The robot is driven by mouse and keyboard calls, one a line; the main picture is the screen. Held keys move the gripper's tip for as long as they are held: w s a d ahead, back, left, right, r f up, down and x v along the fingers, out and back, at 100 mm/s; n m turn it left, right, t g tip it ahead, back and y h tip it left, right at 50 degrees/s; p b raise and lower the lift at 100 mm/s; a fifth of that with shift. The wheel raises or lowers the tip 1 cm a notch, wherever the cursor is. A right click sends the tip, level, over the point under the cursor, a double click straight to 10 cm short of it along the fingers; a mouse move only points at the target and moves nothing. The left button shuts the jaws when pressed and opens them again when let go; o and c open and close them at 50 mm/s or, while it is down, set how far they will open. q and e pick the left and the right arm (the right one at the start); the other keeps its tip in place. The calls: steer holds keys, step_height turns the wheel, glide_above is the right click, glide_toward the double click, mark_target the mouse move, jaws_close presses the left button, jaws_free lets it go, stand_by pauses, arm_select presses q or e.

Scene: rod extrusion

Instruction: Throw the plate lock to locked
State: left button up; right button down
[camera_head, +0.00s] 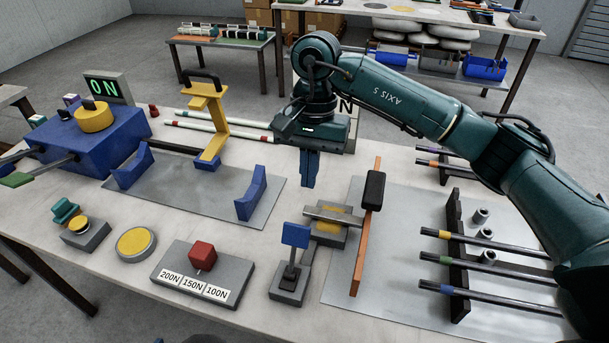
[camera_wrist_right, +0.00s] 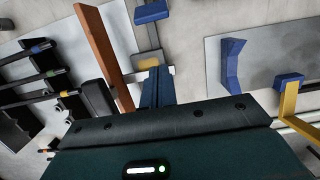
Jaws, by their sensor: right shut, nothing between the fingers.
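A blue paddle on a short dark lever (camera_head: 295,236) stands upright on a small grey base (camera_head: 288,289) at the front middle; I take it for the plate lock, though no label shows. The paddle also shows at the top of the right wrist view (camera_wrist_right: 151,13). A grey crossbar over a yellow pad (camera_head: 328,231) sits just behind it. My right gripper (camera_head: 308,184) points down, shut and empty, above and behind the paddle and crossbar, apart from both. Its blue fingers (camera_wrist_right: 156,88) hide part of the crossbar in the wrist view. My left gripper is out of view.
An orange bar with a black grip (camera_head: 374,190) rises right of the crossbar. A red knob (camera_head: 203,256) on a force-marked base stands left of the paddle. Blue cradles (camera_head: 251,194) and a yellow clamp (camera_head: 212,140) are left. Rods (camera_head: 480,257) lie in a rack at right.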

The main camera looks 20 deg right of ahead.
mark_target(293, 252)
arm_select(q)
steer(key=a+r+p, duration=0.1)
steer(key=p, duration=0.1)
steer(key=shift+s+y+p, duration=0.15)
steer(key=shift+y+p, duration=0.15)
steer(key=shift+p, duration=0.1)
arm_select(e)
steer(key=s+a+f, duration=0.2)
steer(key=s+f, duration=0.2)
steer(key=f, duration=0.1)
steer(key=shift+a+f, duration=0.25)
steer(key=shift+a, duration=0.15)
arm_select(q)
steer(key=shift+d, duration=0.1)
